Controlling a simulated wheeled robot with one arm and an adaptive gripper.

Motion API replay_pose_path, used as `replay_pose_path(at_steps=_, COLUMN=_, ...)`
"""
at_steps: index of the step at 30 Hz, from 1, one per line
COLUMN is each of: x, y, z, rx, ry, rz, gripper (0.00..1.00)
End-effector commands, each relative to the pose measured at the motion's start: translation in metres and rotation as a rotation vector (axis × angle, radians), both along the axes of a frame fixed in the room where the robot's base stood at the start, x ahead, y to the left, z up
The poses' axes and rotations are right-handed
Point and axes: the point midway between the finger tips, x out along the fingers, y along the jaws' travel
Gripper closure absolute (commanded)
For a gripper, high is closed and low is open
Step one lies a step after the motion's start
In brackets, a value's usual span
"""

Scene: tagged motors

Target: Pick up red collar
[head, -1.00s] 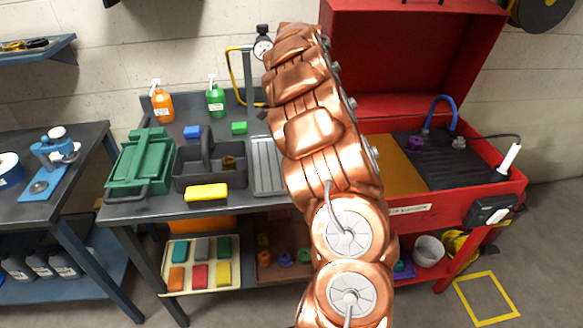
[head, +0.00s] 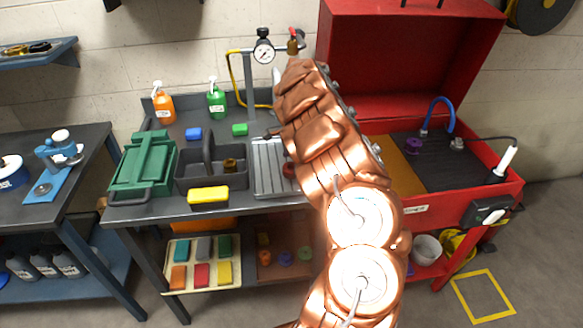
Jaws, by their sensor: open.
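A small dark red round piece (head: 289,170), which looks like the red collar, shows at the right side of the grey ribbed tray (head: 268,182) on the workbench. My copper-coloured arm covers part of it, so its full shape is hidden. My arm rises from the bottom of the head view and bends over the bench. My gripper is hidden behind the arm, so I cannot see its fingers or its distance from the red piece.
A black tote (head: 212,178), a yellow block (head: 208,195) and a green toolbox (head: 143,165) stand left of the tray. A gauge stand (head: 250,85) rises behind it. A red open chest (head: 440,205) stands at the right. A lower shelf holds coloured blocks and collars.

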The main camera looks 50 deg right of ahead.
Motion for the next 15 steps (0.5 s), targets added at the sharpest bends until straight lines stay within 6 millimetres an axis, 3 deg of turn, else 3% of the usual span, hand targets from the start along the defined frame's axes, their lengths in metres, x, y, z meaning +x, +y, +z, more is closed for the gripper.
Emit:
replay_pose_path(at_steps=6, x=0.0, y=0.002, z=-0.014, rx=0.002, ry=0.001, rz=0.0, gripper=0.1)
replay_pose_path(at_steps=15, x=0.001, y=0.002, z=-0.017, rx=0.001, ry=0.0, rz=0.0, gripper=0.11)
